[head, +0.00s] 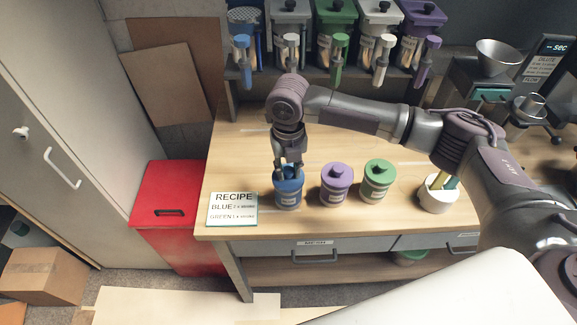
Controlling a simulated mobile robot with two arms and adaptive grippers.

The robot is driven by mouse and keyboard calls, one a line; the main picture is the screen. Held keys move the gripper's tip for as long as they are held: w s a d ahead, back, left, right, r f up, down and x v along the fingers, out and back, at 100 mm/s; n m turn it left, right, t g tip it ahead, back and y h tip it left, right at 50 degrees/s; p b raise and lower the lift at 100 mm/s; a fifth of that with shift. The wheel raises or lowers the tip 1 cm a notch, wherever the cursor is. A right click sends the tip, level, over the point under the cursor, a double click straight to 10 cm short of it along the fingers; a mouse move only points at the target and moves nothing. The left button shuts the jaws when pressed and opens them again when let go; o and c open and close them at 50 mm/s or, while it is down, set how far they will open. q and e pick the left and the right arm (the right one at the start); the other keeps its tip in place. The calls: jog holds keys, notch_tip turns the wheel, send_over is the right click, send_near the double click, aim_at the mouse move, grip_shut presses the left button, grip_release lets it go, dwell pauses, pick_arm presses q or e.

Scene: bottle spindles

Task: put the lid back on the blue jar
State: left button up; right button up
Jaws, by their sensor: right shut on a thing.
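The blue jar (288,198) stands upright near the front left of the wooden table, beside the recipe card. My right gripper (288,169) points straight down over the jar and is shut on the blue lid (287,182). The lid is at the jar's mouth, and the fingers hide part of it. I cannot tell whether it is fully seated. My left gripper is not in view.
A purple-lidded jar (336,184) and a green-lidded jar (378,180) stand to the right. A white pot (438,194) holds sticks. The recipe card (233,208) is left. Dispensers (290,25) line the back shelf. The table's middle is clear.

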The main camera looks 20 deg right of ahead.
jog(key=shift+p, duration=0.45)
dwell(0.6)
jog(key=shift+f, duration=0.1)
jog(key=o, duration=1.5)
jog(key=shift+c, duration=0.2)
notch_tip(320, 180, up, 5)
jog(key=p, duration=0.5)
jog(key=shift+r+p, duration=0.9)
jog(key=shift+r, duration=0.15)
